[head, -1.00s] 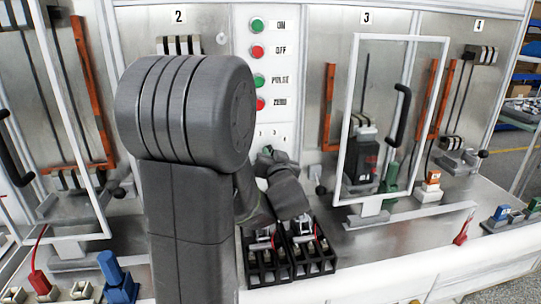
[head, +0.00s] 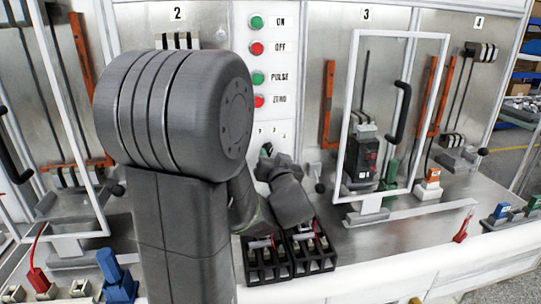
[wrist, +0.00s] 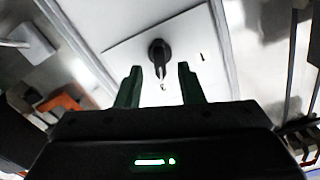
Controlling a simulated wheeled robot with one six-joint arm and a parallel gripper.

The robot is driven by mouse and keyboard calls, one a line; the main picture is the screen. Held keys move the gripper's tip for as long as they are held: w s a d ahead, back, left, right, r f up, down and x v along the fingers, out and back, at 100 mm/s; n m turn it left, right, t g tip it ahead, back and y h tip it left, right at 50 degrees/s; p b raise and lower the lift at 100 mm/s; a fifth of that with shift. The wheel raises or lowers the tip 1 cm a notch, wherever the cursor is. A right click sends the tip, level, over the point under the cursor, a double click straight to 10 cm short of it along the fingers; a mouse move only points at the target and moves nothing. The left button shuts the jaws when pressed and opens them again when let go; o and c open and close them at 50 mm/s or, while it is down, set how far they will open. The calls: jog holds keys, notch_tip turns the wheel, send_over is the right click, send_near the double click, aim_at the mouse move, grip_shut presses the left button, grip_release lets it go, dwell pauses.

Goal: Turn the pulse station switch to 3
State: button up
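The pulse station switch is a black rotary knob (wrist: 160,53) on a white panel (wrist: 122,50) in the wrist view. Its narrow part points down in that picture. My gripper (wrist: 160,84) is open, its two dark green fingers apart on either side below the knob. In the head view my gripper (head: 267,152) is at the lower part of the white button panel (head: 265,30), under small printed numbers, and largely hides the knob.
Green and red buttons labelled ON, OFF, PULSE and ZERO (head: 259,101) line the panel above. A white-framed clear guard (head: 351,95) stands to the right before a black breaker (head: 361,158). Black racks (head: 265,272) sit on the bench below my gripper.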

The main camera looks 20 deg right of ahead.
aim_at(270, 152)
jog(key=v, duration=1.1)
jog(key=shift+b, duration=0.3)
jog(key=shift+w, duration=0.15)
jog(key=p+x, duration=0.1)
jog(key=x, duration=1.2)
jog(key=shift+w+d, duration=0.1)
jog(key=shift+w, duration=0.3)
jog(key=shift+s, duration=0.1)
